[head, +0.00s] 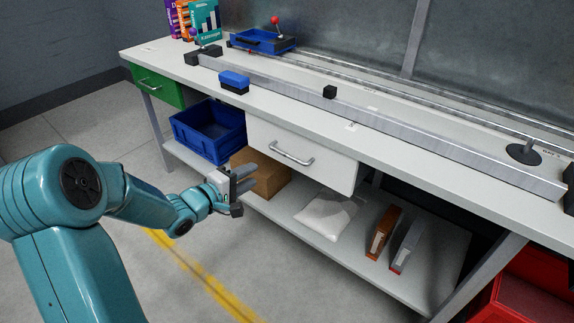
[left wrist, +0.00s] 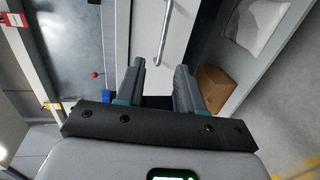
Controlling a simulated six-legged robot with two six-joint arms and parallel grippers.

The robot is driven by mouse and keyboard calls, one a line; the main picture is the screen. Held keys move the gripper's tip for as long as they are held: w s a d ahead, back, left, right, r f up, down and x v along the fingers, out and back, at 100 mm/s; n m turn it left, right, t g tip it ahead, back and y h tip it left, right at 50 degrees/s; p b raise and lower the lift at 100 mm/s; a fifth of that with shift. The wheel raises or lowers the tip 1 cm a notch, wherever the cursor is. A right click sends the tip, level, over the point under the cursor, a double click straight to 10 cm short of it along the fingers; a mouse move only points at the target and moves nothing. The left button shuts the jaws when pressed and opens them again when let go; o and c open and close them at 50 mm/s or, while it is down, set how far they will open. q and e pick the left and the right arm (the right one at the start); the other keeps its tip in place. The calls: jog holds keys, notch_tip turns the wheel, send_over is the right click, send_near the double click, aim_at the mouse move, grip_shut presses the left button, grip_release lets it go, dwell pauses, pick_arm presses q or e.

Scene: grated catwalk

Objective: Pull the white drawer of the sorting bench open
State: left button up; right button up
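The white drawer (head: 324,169) hangs under the top of the sorting bench (head: 420,155), with its front close to the bench edge; it looks closed. Its silver bar handle (head: 292,155) runs across the front. In the left wrist view the white drawer front (left wrist: 147,35) and the handle (left wrist: 166,32) lie beyond the fingertips. My left gripper (head: 246,178) is open and empty, in front of the bench, left of and below the handle and apart from it. Its two spread fingers show in the left wrist view (left wrist: 160,68). My right gripper is not in view.
A green drawer (head: 157,87) is at the bench's left end. On the lower shelf are a blue bin (head: 207,130), a cardboard box (head: 262,175), a white bag (head: 325,216) and binders (head: 383,232). A red container (head: 525,290) stands right. The floor in front is clear.

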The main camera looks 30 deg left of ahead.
pick_arm(q)
jog(key=a+f+b+x, duration=0.1)
jog(key=b+x, duration=0.2)
jog(key=x, duration=1.3)
jog(key=shift+d+b, duration=0.2)
jog(key=shift+b, duration=0.15)
grip_shut()
